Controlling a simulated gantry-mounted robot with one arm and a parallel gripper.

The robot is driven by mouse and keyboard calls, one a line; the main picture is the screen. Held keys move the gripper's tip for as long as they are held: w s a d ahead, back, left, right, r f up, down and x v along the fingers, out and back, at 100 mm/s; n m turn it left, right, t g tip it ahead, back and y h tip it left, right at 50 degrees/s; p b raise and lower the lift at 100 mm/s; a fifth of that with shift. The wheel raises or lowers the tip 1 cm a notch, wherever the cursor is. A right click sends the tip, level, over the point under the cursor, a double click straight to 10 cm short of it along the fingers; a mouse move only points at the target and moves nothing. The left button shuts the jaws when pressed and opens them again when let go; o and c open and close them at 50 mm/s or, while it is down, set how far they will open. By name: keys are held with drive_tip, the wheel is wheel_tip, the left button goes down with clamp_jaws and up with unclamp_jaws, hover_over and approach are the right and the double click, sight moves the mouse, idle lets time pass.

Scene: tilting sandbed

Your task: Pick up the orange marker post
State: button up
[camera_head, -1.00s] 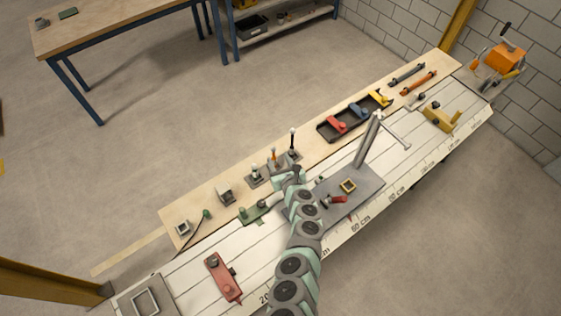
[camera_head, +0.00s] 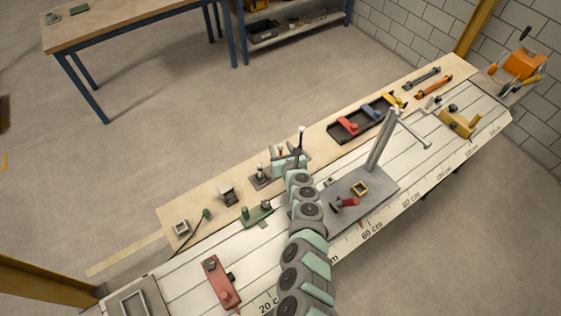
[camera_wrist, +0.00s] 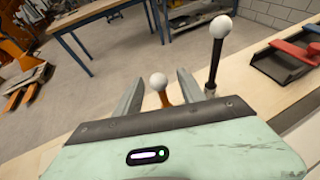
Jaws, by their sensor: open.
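The orange marker post (camera_wrist: 165,98) has a white ball on top and shows in the wrist view between my gripper's two fingers, apart from both; its base is hidden behind the gripper body. My gripper (camera_wrist: 160,77) is open and empty, one finger on each side of the post. I cannot tell how deep the post sits between them. In the head view my gripper (camera_head: 288,161) is at the row of posts on the wooden board and mostly hides the orange post.
A black post (camera_wrist: 213,62) with a white ball stands close to the right of my gripper. A grey post stand (camera_head: 261,178) is to its left in the head view. A black tray (camera_head: 345,135) with coloured blocks lies farther right on the board (camera_head: 190,205).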

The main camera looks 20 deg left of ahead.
drive_tip(key=shift+b+x, duration=0.75)
drive_tip(key=shift+x, duration=0.3)
drive_tip(key=shift+w+a+f+b, duration=0.25)
drive_tip(key=shift+w+a+b, duration=0.15)
drive_tip(key=shift+b, duration=0.1)
clamp_jaws()
idle(0.4)
